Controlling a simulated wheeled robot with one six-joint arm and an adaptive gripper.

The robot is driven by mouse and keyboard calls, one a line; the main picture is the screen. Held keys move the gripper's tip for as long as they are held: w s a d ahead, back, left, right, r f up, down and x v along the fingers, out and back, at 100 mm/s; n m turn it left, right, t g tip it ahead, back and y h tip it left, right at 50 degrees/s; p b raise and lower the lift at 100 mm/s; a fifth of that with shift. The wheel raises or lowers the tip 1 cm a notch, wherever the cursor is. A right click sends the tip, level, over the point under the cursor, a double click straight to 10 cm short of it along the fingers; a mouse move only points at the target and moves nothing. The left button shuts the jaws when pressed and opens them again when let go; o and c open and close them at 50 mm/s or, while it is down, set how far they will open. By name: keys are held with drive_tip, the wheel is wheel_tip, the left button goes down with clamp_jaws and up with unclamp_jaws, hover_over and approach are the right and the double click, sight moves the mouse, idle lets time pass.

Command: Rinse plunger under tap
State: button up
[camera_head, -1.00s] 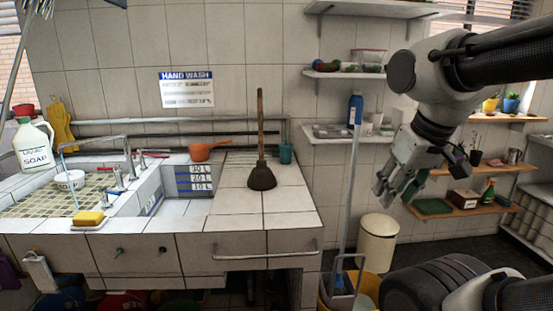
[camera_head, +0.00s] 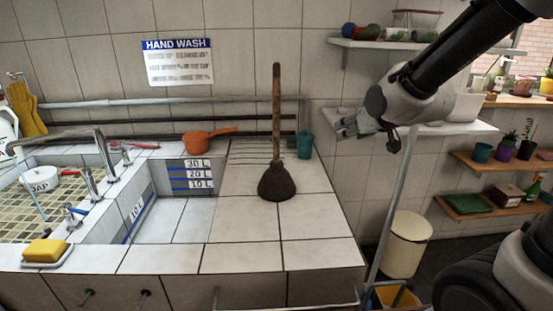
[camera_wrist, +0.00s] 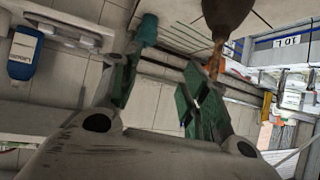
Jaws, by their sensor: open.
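The plunger (camera_head: 277,181) stands upright on the tiled counter right of the sink, dark cup down and wooden handle up. In the wrist view the plunger's dark cup (camera_wrist: 228,14) shows at the top, beyond the fingers. My gripper (camera_head: 348,127) is open and empty, to the right of the plunger's handle and apart from it. Its fingers also show in the wrist view (camera_wrist: 158,92). The tap (camera_head: 95,158) arches over the tiled basin (camera_head: 62,192) at the left. A thin stream appears to fall from its spout.
An orange pan (camera_head: 198,139) and a teal cup (camera_head: 305,145) stand behind the plunger. A yellow sponge (camera_head: 45,251) lies at the sink's front edge. Wall shelves (camera_head: 440,128), a pole and a cream bin (camera_head: 408,243) are at the right. The counter's front is clear.

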drive_tip(key=w+a+f+n+t+y, duration=0.1)
drive_tip(key=w+a+f+t+y, duration=0.15)
drive_tip(key=w+a, duration=0.4)
drive_tip(key=n+t+y, duration=0.2)
drive_tip(key=t+y, duration=0.1)
approach(278, 125)
drive_tip(key=x, duration=0.4)
drive_tip(key=shift+w+f, duration=0.15)
drive_tip(key=x, duration=0.7)
clamp_jaws()
